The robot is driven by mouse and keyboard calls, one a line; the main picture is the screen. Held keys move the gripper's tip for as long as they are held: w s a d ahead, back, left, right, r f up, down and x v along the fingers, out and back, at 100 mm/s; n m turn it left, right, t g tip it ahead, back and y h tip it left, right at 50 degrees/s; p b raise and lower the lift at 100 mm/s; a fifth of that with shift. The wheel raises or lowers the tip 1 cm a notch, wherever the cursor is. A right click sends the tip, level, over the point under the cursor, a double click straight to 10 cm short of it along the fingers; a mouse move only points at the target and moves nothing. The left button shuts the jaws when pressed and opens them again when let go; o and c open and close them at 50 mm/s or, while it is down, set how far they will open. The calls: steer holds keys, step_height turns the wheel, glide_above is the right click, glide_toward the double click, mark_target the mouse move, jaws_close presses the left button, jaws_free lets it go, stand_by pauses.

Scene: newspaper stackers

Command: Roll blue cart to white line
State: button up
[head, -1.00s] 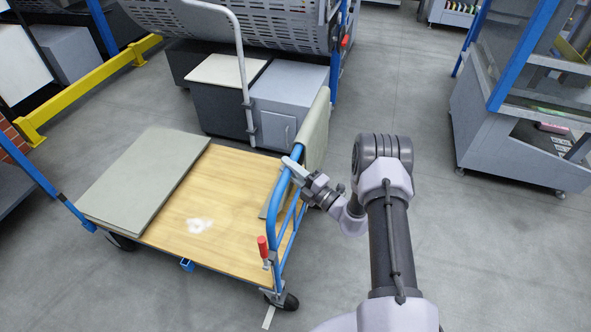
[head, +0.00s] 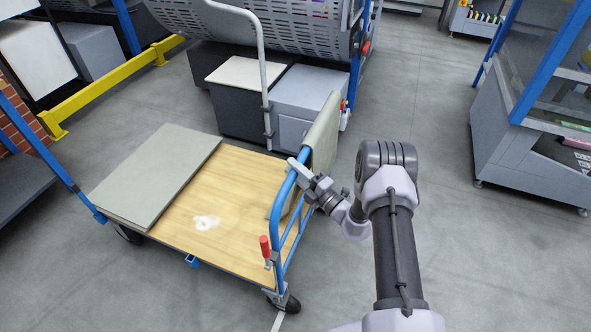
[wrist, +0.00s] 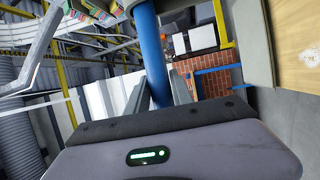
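The blue cart (head: 250,184) has a wooden deck, a blue tubular handle (head: 284,190) at its right end and black wheels. My gripper (head: 297,168) is at the top of this handle. In the wrist view the blue tube (wrist: 154,62) runs between the two fingers of my gripper (wrist: 158,92), which look closed on it. A short piece of white line (head: 277,322) shows on the floor at the bottom edge, close to the cart's near right wheel (head: 289,303). The rest of the line is out of view.
A grey board (head: 160,175) lies on the deck's left part. Grey cabinets (head: 301,100) and a machine stand behind the cart. A yellow rail (head: 110,85) runs at the left. A blue-framed machine (head: 500,145) stands at the right. Floor between is clear.

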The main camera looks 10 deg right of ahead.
steer(key=o, duration=0.3)
steer(key=shift+w+a, duration=0.1)
steer(key=shift+a, duration=0.05)
steer(key=p+v, duration=0.3)
steer(key=v, duration=1.4)
steer(key=shift+s+d, duration=0.2)
